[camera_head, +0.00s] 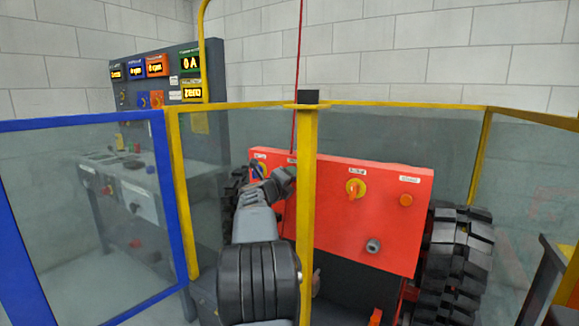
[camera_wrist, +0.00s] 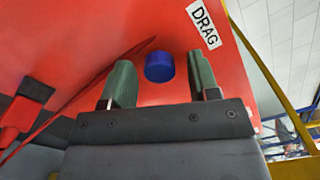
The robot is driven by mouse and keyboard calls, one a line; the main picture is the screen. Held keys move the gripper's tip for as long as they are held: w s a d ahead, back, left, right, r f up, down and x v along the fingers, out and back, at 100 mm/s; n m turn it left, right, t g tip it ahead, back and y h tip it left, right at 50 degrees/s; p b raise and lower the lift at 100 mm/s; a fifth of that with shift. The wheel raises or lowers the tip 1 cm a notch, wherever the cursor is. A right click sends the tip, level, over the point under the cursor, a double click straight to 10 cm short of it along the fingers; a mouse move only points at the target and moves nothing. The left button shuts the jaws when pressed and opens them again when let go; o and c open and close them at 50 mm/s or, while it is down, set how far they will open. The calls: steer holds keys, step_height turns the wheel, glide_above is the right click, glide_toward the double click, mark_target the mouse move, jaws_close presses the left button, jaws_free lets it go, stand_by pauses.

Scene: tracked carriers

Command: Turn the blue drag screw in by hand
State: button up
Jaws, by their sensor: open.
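The blue drag screw (camera_wrist: 159,66) is a short round knob on the red panel (camera_wrist: 262,85). In the wrist view it sits between the two grey-green fingers of my gripper (camera_wrist: 161,78), slightly beyond their tips, with a gap on each side. My gripper is open and holds nothing. A white label reading DRAG (camera_wrist: 204,26) is stuck on the panel to the upper right of the screw.
A yellow post (camera_head: 306,215) of the clear-panelled guard stands just right of my arm. The panel also bears a yellow-backed switch (camera_head: 356,188), an orange button (camera_head: 406,200) and a grey knob (camera_head: 373,246). A black track (camera_head: 460,255) is at right, a grey console (camera_head: 215,75) at left.

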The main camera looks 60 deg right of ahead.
steer(key=n+p, duration=2.2)
steer(key=n, duration=0.1)
steer(key=shift+n+p, duration=0.3)
steer(key=shift+p, duration=0.05)
steer(key=shift+c, duration=0.4)
